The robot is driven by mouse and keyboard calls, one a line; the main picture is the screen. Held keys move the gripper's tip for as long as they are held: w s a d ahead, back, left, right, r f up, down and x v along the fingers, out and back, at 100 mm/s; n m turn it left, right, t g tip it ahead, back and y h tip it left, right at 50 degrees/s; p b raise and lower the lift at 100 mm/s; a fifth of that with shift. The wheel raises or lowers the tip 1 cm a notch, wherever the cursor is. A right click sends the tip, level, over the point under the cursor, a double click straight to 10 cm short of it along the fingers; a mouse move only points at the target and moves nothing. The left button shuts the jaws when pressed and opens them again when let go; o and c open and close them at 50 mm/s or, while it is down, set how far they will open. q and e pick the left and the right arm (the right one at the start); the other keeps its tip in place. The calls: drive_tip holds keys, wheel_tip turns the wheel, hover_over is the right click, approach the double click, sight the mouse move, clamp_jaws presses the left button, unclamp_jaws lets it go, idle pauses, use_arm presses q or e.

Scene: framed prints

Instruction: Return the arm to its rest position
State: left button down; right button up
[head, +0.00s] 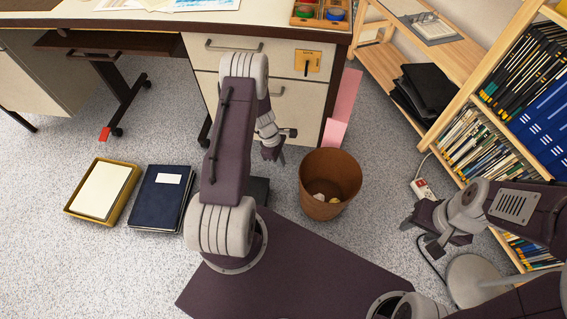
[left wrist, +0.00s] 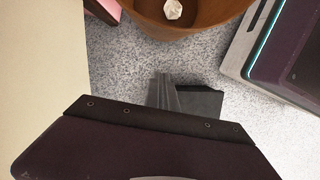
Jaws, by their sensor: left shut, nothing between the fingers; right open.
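My left arm (head: 228,150) stands up from my base in the middle of the head view, bent at its elbow in front of the desk drawers. My left gripper (head: 274,152) hangs beside it, shut and empty, above the floor and a little left of the wastebasket. Its closed fingers show in the left wrist view (left wrist: 164,90). My right gripper (head: 428,228) is open and empty at the right, in front of the bookshelf.
The brown wastebasket (head: 330,182) holds crumpled paper and also shows in the left wrist view (left wrist: 195,22). A tray with paper (head: 70,207) and dark blue binders (head: 160,198) lie on the floor at left. The desk drawers (head: 290,98) and bookshelf (head: 470,170) bound the space.

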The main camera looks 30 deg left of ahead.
idle(0.3)
use_arm(q)
drive_tip(key=w+d+r+m+t+p, duration=0.1)
drive_tip(key=w+d+r+m+p, duration=0.15)
drive_tip(key=r, duration=0.65)
drive_tip(key=w+d+r+m+t+p, duration=0.1)
drive_tip(key=w+d+r, duration=0.25)
drive_tip(key=r, duration=0.45)
drive_tip(key=s+d+r+m+y, duration=0.1)
drive_tip(key=s+d+r+m, duration=0.3)
drive_tip(key=r, duration=0.5)
drive_tip(key=s+r+m+g+y+p, duration=0.1)
drive_tip(key=s+r+m+y+p, duration=0.1)
drive_tip(key=s+m, duration=1.15)
wheel_tip(320, 180, up, 38)
drive_tip(key=s+n+p, duration=0.1)
drive_tip(key=p, duration=3.6)
drive_tip(key=shift+a+p, duration=0.35)
drive_tip(key=shift+s, duration=0.1)
